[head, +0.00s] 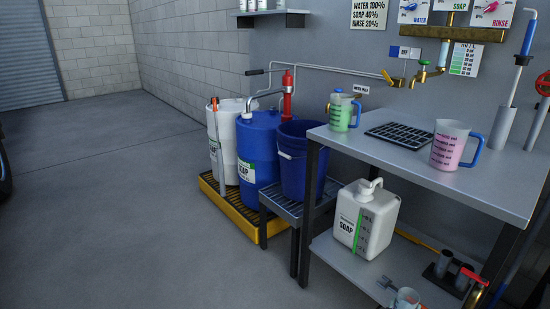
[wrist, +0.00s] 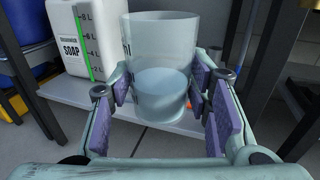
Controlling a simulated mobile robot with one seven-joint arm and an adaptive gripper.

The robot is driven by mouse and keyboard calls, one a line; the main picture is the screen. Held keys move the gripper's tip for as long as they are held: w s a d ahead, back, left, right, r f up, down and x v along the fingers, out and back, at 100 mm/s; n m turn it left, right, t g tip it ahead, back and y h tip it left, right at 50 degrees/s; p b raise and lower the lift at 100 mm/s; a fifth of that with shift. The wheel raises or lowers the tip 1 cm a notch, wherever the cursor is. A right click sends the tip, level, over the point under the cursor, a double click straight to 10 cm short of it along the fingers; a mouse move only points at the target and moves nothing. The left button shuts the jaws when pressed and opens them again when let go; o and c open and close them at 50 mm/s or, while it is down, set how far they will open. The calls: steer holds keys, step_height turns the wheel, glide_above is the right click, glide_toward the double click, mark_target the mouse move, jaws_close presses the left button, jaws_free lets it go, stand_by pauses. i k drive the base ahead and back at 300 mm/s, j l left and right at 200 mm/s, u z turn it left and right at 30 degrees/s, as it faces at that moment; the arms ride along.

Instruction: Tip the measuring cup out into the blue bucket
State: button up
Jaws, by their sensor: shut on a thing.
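My gripper (wrist: 162,90) is shut on a clear measuring cup (wrist: 160,45), with purple pads on both sides of it. The cup stands upright and holds a pale clear liquid in its lower part. The blue bucket (head: 298,165) stands upright on a small grey stand, left of the table. Its inside bottom is hidden.
A grey table (head: 400,165) carries a green-filled cup (head: 343,112), a black rack (head: 399,135) and a pink-filled cup (head: 448,150). A white soap jug (head: 366,220) stands on the lower shelf. A blue drum (head: 257,150) stands left of the bucket.

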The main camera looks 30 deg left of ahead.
mark_target(292, 141)
steer(key=i+j+u, duration=0.1)
steer(key=u, duration=0.3)
steer(key=i+j+u, duration=0.1)
steer(key=u, duration=0.25)
steer(key=i+u, duration=0.65)
steer(key=i+l+u, duration=0.1)
steer(key=i+u, duration=0.15)
steer(key=i, duration=0.4)
